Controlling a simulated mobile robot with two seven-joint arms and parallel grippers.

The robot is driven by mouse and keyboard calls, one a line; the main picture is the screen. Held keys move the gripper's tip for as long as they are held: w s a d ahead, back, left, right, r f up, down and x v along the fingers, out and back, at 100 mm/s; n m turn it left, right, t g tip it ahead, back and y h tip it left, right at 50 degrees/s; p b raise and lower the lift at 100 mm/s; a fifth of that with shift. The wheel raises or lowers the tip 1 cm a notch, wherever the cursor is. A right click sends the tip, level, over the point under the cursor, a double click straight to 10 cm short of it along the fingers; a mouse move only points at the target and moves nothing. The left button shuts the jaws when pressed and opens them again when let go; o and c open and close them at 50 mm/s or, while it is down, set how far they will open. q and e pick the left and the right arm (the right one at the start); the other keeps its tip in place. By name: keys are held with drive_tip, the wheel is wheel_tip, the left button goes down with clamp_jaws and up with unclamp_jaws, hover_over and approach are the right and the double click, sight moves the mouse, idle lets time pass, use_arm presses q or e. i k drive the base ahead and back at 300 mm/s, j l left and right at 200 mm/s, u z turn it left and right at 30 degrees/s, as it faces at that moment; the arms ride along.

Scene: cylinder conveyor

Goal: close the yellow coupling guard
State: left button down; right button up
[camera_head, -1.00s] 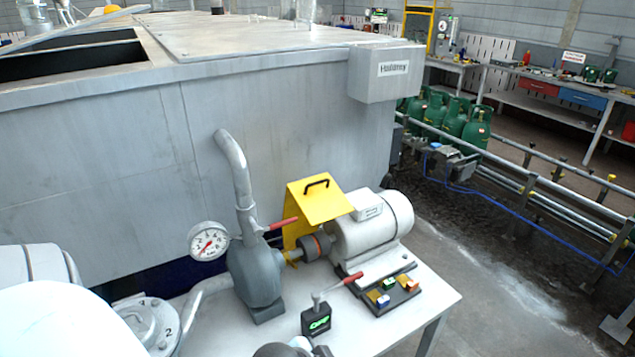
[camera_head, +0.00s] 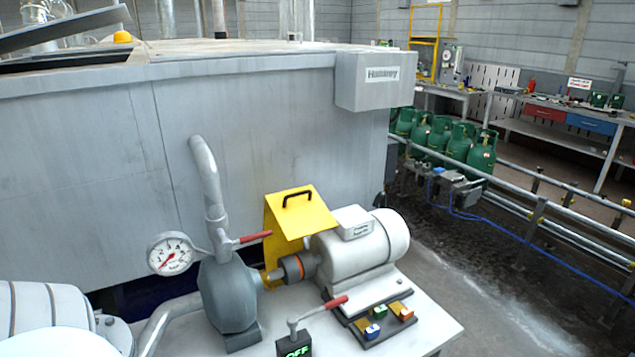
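The yellow coupling guard (camera_head: 304,215) stands raised over the shaft coupling (camera_head: 292,267), between the grey pump (camera_head: 229,295) and the white motor (camera_head: 366,250). Its top panel tilts up and carries a black handle (camera_head: 298,195). The coupling with its orange band is exposed below the panel. Neither gripper shows in view. A pale rounded arm part fills the lower left corner, with no fingers visible.
A red-handled lever (camera_head: 253,237) sits by the pipe left of the guard, and another (camera_head: 322,306) stands in front above an OFF box (camera_head: 294,344). Coloured buttons (camera_head: 382,319) sit before the motor. A gauge (camera_head: 171,253) is left of the pump. A large grey tank (camera_head: 90,180) stands behind.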

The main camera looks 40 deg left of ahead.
sight(299, 213)
drive_tip(key=i+u, duration=0.15)
drive_tip(key=u, duration=0.3)
drive_tip(key=i+l+u, duration=0.1)
drive_tip(key=u, duration=0.4)
drive_tip(key=l, duration=0.1)
